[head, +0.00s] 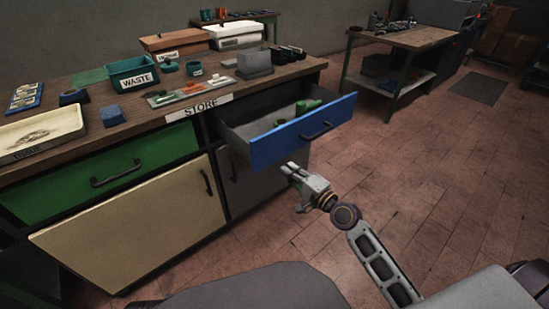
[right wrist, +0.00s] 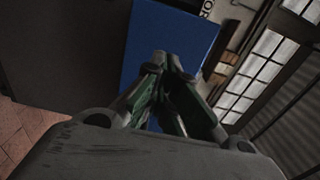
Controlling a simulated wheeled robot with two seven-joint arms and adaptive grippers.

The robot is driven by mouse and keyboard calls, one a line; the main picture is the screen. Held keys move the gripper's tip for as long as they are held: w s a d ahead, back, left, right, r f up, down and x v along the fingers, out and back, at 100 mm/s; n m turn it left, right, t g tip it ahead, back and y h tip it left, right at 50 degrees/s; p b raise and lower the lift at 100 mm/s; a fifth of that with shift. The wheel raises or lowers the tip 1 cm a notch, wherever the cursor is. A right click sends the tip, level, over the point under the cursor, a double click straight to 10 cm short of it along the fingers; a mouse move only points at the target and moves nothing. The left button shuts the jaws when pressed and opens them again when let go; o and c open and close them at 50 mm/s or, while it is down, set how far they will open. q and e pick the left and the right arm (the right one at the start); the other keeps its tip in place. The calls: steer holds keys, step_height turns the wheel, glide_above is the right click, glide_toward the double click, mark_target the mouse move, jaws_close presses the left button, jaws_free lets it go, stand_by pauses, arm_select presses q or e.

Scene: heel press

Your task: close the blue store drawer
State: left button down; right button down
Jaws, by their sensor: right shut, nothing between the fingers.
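The blue store drawer (head: 300,131) is pulled out from the right part of the workbench, below the STORE label (head: 199,107). Its dark bar handle (head: 317,131) is on the blue front. Green pieces (head: 307,107) lie inside it. My right gripper (head: 289,170) is shut and empty, in front of and below the blue front in the head view. In the right wrist view the shut fingers (right wrist: 167,62) point toward the blue front (right wrist: 170,30). I cannot tell whether they touch it. My left gripper is not in view.
A green drawer (head: 90,176) left of it looks shut. A beige panel with a handle (head: 135,225) is below that. The bench top (head: 95,131) holds a WASTE bin (head: 135,74), a cream tray (head: 40,134) and other items. Open floor (head: 440,170) lies to the right.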

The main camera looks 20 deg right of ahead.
mark_target(269, 153)
steer(key=shift+x, duration=2.65)
steer(key=shift+w+a, duration=0.2)
steer(key=shift+w, duration=0.4)
steer(key=shift+w+a, duration=0.2)
steer(key=shift+w, duration=0.25)
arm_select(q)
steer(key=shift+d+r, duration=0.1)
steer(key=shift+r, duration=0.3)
arm_select(e)
steer(key=shift+w+a, duration=0.1)
steer(key=shift+w, duration=0.1)
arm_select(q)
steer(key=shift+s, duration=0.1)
